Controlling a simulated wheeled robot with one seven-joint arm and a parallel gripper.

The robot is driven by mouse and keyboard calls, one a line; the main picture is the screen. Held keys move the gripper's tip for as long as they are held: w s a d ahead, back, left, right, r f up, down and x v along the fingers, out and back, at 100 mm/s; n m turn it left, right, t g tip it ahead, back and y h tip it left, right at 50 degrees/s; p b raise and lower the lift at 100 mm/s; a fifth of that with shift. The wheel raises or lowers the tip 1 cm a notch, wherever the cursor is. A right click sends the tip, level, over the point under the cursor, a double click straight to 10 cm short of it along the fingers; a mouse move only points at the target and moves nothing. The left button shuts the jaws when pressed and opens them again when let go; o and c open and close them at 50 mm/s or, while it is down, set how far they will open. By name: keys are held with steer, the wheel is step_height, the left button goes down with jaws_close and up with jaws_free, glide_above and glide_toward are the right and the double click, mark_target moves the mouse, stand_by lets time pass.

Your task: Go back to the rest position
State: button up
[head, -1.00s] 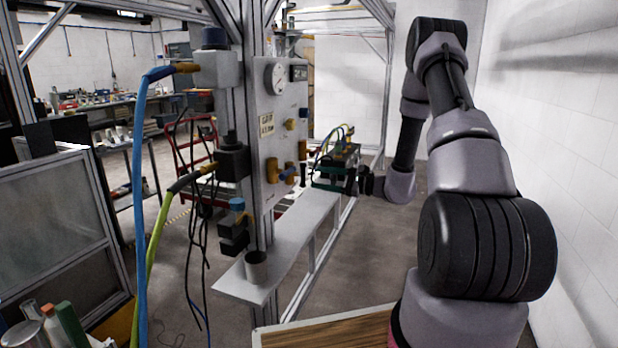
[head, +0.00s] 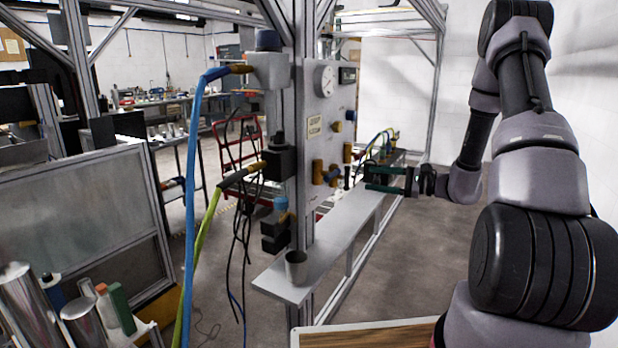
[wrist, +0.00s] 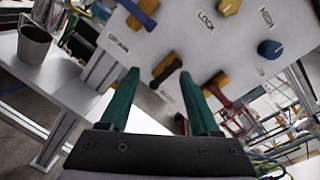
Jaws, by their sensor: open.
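My gripper (head: 385,179) has two green fingers and is open in front of the grey panel (head: 322,105), above the shelf. In the wrist view my gripper (wrist: 158,100) shows its two fingers apart with nothing between them. The panel fills the upper part of that view (wrist: 180,35), with labels, brass fittings and a blue knob (wrist: 270,48). A black-and-brass fitting (wrist: 166,70) lies in line with the gap between the fingertips, on the panel side. I cannot tell how far the fingertips are from it.
A grey metal cup (head: 296,267) stands at the near end of the narrow shelf (head: 335,243). Blue (head: 193,170) and green hoses hang left of the frame post. A white wall stands right of my arm. Bare floor (head: 437,245) shows between the shelf and my arm.

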steer(key=s+a+r+n+g+h, duration=0.2)
steer(key=s+a+r+n+g, duration=0.2)
steer(key=s+r, duration=0.25)
steer(key=s+a+r+n+g+h, duration=0.35)
steer(key=s+r, duration=0.25)
steer(key=s, duration=0.2)
steer(key=s+d+r+n+t+h, duration=0.4)
steer(key=s+d+r+t+h, duration=0.2)
steer(key=s+r+h, duration=0.2)
steer(key=s+r, duration=0.2)
steer(key=s, duration=0.2)
steer(key=shift+s+d+r, duration=0.15)
steer(key=shift+s+r, duration=0.15)
steer(key=shift+r, duration=0.1)
